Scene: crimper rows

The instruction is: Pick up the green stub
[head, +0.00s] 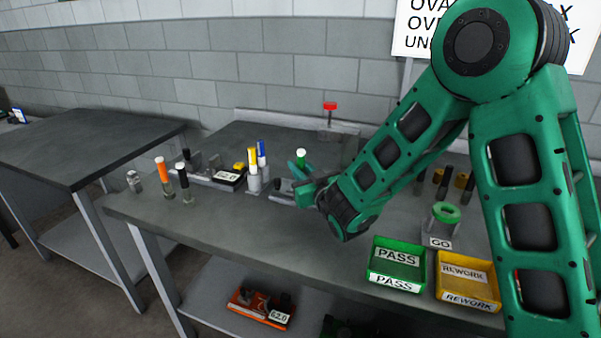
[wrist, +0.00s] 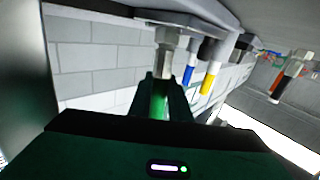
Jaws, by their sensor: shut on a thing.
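The green stub (head: 301,160) has a white tip that shows above my gripper (head: 303,186) in the head view. In the wrist view the green stub (wrist: 160,98) stands between my two dark green fingers (wrist: 161,92), which are shut on it. A pale metal hex end of it points toward the grey surface at the top of that picture. I cannot tell whether that end touches the surface. In the head view the lower part of the stub is hidden by my gripper.
Yellow and blue stubs (head: 252,160) stand close left of my gripper. Orange (head: 162,172) and black (head: 183,178) ones stand farther left. A green PASS bin (head: 398,270), a yellow REWORK bin (head: 467,282) and a GO gauge (head: 445,217) are right. The front middle of the bench is clear.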

